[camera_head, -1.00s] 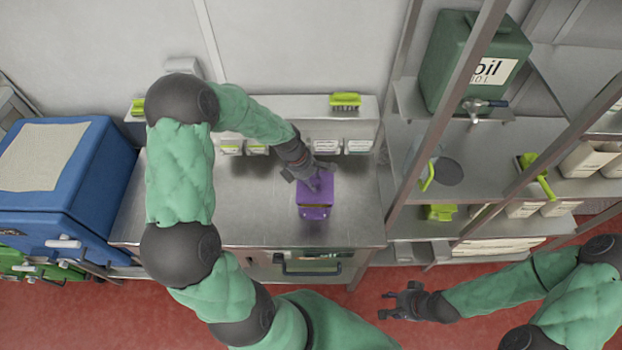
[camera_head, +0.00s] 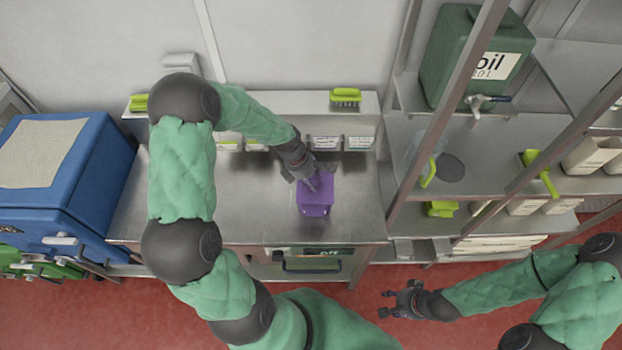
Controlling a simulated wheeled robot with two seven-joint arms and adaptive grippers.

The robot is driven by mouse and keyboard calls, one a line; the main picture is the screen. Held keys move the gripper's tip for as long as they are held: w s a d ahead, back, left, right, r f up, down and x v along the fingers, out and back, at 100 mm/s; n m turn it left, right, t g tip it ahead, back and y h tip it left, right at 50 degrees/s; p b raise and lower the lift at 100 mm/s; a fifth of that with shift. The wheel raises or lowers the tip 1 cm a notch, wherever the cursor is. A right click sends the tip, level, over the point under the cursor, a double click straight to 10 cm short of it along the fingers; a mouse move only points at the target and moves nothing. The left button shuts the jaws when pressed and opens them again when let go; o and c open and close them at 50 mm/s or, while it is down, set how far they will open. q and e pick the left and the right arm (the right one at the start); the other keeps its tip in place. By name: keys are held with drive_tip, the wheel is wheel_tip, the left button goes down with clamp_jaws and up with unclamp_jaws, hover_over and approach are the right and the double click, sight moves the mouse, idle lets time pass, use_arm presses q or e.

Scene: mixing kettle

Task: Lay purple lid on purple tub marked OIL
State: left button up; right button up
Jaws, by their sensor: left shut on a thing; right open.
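The purple lid (camera_head: 318,190) is in the head view on the steel counter's right half. My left gripper (camera_head: 313,182) is shut on it from the back left. The purple tub (camera_head: 315,211) is directly under the lid, and only its front shows. The lid covers the tub's top; I cannot tell whether it rests fully on the rim. The OIL marking cannot be made out on the tub. My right gripper (camera_head: 386,303) is open and empty, over the red floor in front of the counter.
The steel counter (camera_head: 245,205) is clear left of the tub. A rack post (camera_head: 430,120) rises just right of the counter. A green oil can (camera_head: 455,60) stands on the rack. A blue chest (camera_head: 70,180) stands at left.

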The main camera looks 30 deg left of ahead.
sight(305, 187)
use_arm(q)
drive_tip(key=shift+f, duration=0.25)
idle(0.4)
drive_tip(key=o, duration=1.7)
drive_tip(key=shift+r, duration=0.1)
drive_tip(key=shift+p+v, duration=2.65)
drive_tip(key=shift+v, duration=0.8)
